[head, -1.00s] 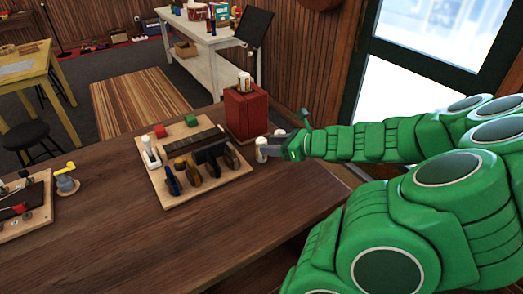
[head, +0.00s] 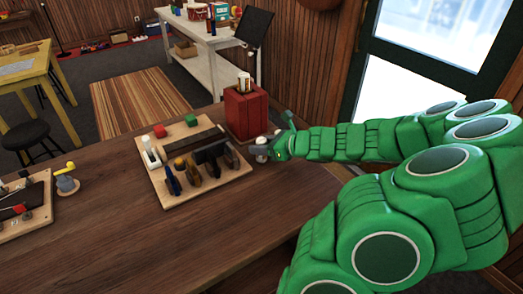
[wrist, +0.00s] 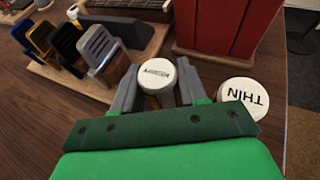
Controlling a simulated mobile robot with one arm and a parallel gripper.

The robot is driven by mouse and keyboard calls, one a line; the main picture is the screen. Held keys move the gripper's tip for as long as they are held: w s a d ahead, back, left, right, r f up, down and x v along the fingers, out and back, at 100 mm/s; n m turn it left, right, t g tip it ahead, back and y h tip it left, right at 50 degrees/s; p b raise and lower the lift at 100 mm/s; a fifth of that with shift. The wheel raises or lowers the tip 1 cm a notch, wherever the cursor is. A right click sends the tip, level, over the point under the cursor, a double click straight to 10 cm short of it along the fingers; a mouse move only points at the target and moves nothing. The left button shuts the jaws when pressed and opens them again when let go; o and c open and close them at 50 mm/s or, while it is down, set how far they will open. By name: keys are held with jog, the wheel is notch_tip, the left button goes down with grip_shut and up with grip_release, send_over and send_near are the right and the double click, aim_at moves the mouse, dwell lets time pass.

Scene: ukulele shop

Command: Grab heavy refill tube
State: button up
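A refill tube with a white cap (wrist: 157,76) stands between the fingers of my gripper (wrist: 158,88) in the wrist view. The small print on its cap is upside down and hard to read. The fingers are open on either side of it, and I cannot make out firm contact. A second white-capped tube (wrist: 244,97), marked THIN, stands just right of my gripper, outside the fingers. In the head view my gripper (head: 267,151) is low over the table by the red box, partly hiding the white tubes (head: 261,141).
A red box (head: 245,112) with a tube in its top stands just behind the gripper. A wooden tool board (head: 171,198) with several upright tools and red and green blocks lies to the left. The table's front (head: 150,245) is clear.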

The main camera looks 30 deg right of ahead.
jog(key=shift+c, duration=1.3)
jog(key=shift+r, duration=0.1)
